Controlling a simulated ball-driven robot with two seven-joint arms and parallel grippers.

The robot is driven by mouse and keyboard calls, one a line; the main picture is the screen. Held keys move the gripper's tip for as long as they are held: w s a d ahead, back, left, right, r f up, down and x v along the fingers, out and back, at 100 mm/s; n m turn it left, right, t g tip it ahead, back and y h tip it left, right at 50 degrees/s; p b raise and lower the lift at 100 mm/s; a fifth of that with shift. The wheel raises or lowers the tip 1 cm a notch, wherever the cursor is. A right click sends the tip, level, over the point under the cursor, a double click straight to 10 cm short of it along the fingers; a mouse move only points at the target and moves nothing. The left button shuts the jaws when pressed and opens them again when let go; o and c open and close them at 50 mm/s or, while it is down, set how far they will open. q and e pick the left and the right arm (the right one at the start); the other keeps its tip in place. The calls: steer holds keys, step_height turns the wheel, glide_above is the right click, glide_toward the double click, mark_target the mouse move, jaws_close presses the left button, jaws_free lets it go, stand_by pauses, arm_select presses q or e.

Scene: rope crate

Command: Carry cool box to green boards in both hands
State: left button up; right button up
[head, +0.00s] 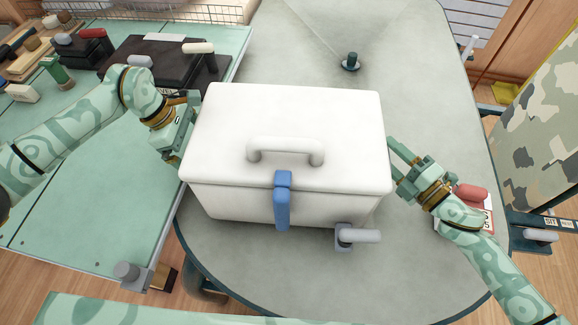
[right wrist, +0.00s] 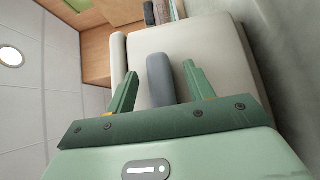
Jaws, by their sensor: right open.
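The white cool box (head: 285,125) stands shut on a grey table, with a handle on its lid and a blue latch (head: 282,203) at its front. My left gripper (head: 182,150) is close against the box's left side; its fingertips are hidden there. My right gripper (head: 399,161) is at the right side. In the right wrist view its open fingers (right wrist: 160,85) stand either side of a grey side handle (right wrist: 159,78) on the cool box (right wrist: 208,50). I see no gap shut on the handle. Pale green boards (head: 90,205) form the surface at the left.
A grey clamp-like fitting (head: 355,236) is at the box's front right.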

arm_select(q)
steer(key=c, duration=0.9)
arm_select(e)
steer(key=c, duration=0.9)
arm_select(q)
steer(key=c, duration=0.5)
arm_select(e)
jaws_close()
arm_select(q)
steer(key=c, duration=0.4)
steer(key=shift+o, duration=0.2)
steer(key=shift+r, duration=0.1)
arm_select(e)
steer(key=shift+f, duration=0.1)
